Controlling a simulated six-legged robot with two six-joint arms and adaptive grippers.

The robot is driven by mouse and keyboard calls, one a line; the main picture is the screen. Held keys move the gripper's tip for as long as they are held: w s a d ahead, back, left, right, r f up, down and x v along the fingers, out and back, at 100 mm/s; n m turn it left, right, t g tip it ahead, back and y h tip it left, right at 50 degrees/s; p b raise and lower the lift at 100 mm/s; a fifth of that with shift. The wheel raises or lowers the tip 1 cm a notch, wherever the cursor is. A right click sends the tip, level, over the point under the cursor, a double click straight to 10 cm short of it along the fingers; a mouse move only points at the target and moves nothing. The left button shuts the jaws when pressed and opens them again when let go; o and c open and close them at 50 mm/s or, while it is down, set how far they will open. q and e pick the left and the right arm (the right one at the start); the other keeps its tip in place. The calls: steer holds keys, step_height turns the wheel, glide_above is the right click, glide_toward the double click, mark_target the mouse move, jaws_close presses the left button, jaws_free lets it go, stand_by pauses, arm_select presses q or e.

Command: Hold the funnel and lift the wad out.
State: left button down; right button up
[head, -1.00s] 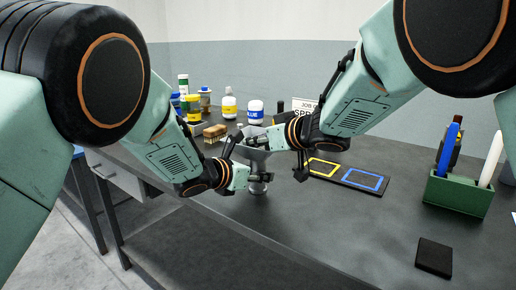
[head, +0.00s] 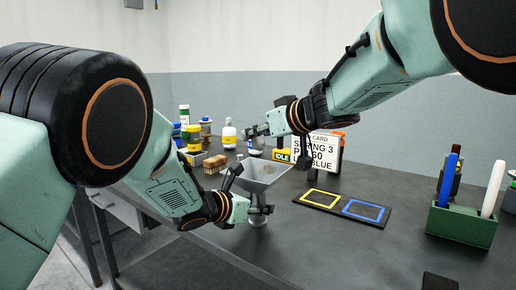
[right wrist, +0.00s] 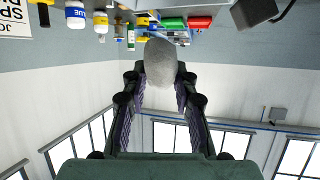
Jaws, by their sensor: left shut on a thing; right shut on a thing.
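The grey metal funnel (head: 266,170) stands upright over the bench in the head view, its wide square mouth facing up. My left gripper (head: 262,209) is shut on it, low near its neck. My right gripper (head: 252,131) is raised above the funnel, apart from it. In the right wrist view, my right gripper (right wrist: 160,78) is shut on a rounded grey wad (right wrist: 160,60), gripped between both fingertips. The wad is too small to make out clearly in the head view.
A dark board with a yellow frame (head: 321,199) and a blue frame (head: 363,210) lies right of the funnel. A job card (head: 323,150) stands behind. Bottles (head: 229,134) and a brush (head: 215,164) are at back left. A green pen holder (head: 461,224) stands right.

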arm_select(q)
steer(key=c, duration=0.8)
jaws_free()
